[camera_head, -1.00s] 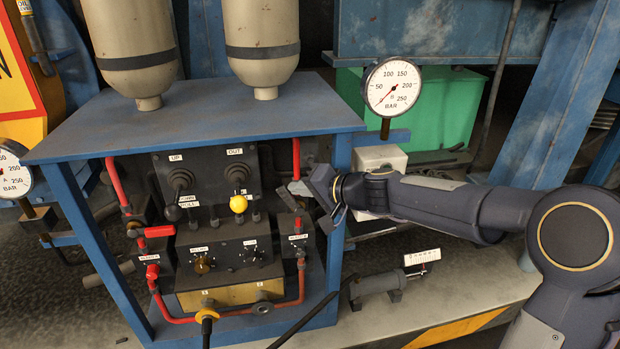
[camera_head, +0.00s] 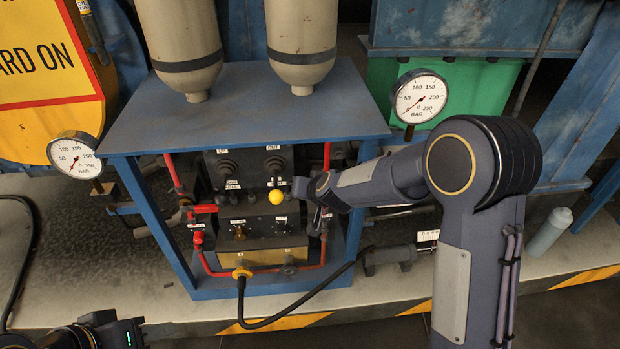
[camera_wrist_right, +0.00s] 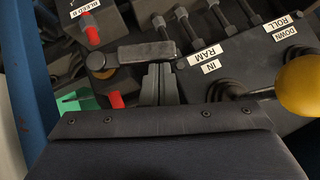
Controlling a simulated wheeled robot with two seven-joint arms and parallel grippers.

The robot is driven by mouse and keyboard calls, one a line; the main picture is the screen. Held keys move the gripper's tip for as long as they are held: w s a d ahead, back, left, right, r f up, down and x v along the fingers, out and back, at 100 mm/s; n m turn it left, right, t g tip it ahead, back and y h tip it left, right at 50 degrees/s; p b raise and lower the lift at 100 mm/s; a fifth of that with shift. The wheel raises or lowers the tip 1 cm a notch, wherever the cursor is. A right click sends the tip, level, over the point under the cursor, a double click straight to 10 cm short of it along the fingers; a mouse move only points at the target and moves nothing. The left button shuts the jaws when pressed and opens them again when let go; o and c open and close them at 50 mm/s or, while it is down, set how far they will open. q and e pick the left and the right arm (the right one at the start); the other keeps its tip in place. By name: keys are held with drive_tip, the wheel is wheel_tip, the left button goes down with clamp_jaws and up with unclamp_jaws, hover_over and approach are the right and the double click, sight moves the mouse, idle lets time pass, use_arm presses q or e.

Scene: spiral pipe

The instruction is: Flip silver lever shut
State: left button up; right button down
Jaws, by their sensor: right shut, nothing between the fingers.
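The silver lever (camera_wrist_right: 148,53) lies lengthwise across the upper middle of the right wrist view, with its round pivot (camera_wrist_right: 100,61) at its left end. My right gripper (camera_wrist_right: 160,84) is shut and empty, its fingertips close below the lever's right half; I cannot tell if they touch it. In the head view my right gripper (camera_head: 312,193) is at the right side of the control panel, and I cannot make out the lever there. My left gripper (camera_head: 95,335) is partly in view at the bottom left, away from the panel; its jaws are not clear.
A yellow knob (camera_head: 277,197) stands out from the panel, near the right gripper. The blue frame (camera_head: 240,105) has a top plate above and posts beside the panel. A black hose (camera_head: 310,300) hangs in front. Two gauges (camera_head: 419,97) flank the frame.

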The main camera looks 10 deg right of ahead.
drive_tip(key=shift+a+f, duration=0.8)
drive_tip(key=shift+f, duration=0.55)
drive_tip(key=p+v, duration=0.1)
drive_tip(key=v, duration=0.7)
drive_tip(key=shift+p, duration=0.3)
drive_tip(key=shift+w+r, duration=0.15)
drive_tip(key=shift+r, duration=0.1)
